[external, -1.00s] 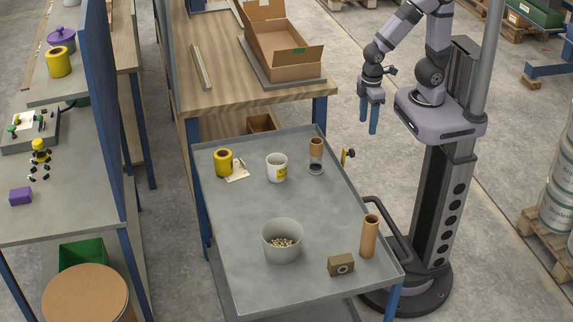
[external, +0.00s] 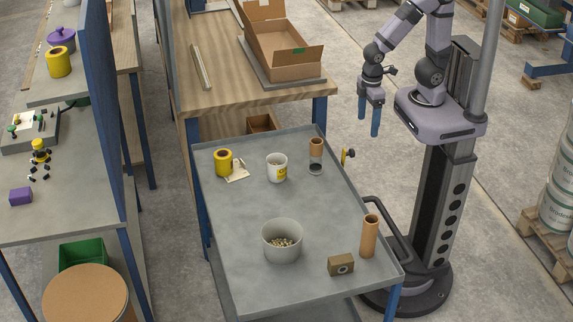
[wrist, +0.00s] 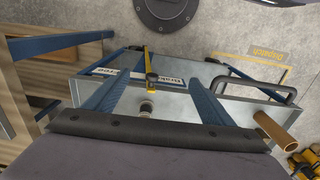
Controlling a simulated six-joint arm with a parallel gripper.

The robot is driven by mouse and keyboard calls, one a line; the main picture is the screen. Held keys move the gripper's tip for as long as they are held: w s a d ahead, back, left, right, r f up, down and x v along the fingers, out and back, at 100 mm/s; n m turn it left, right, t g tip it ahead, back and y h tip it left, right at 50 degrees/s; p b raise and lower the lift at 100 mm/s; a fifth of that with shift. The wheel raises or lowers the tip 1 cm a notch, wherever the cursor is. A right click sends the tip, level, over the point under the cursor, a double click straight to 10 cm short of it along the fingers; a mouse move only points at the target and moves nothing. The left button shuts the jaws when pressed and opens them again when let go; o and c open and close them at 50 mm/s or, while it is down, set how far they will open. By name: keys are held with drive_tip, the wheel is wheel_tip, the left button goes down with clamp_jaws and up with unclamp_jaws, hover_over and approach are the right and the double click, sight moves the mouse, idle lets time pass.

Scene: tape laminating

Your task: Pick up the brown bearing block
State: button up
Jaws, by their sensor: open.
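The brown bearing block (external: 341,265) sits on the grey table (external: 222,240) near its front right corner, with a round bore on the side facing the camera. A brown cardboard tube (external: 369,236) stands upright just behind and to its right. My gripper (external: 369,118) is open and empty, its two blue fingers pointing down beyond the table's right edge, well away from the block. The wrist view shows the blue fingers (wrist: 155,100) apart with nothing between them. I cannot make out the block in the wrist view.
A workbench with an open cardboard box (external: 285,50) stands behind. The table's middle is clear.

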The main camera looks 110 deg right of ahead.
drive_tip(key=w+a+f+m+g+y+b, duration=0.1)
drive_tip(key=w+a+f+m+y+b, duration=0.25)
drive_tip(key=a, duration=0.35)
drive_tip(key=w+a+f+m+y+b, duration=0.2)
drive_tip(key=w+a+m+b, duration=0.1)
drive_tip(key=a+b, duration=0.25)
drive_tip(key=w+a+f+m+g+y+b, duration=0.1)
drive_tip(key=w+a+f+m+y+b, duration=0.2)
drive_tip(key=a, duration=0.4)
drive_tip(key=w+a+r+m+t+y+b, duration=0.25)
drive_tip(key=w+a+m+y+b, duration=0.7)
drive_tip(key=w+a, duration=0.6)
drive_tip(key=b, duration=0.1)
approach(340, 264)
drive_tip(key=shift+s+d+r+t, duration=0.25)
drive_tip(key=shift+s+d+r, duration=0.15)
drive_tip(key=shift+d, duration=0.25)
drive_tip(key=shift+a+f, duration=0.15)
drive_tip(key=shift+f, duration=0.1)
drive_tip(key=shift+w+a, duration=0.15)
drive_tip(key=shift+a, duration=3.5)
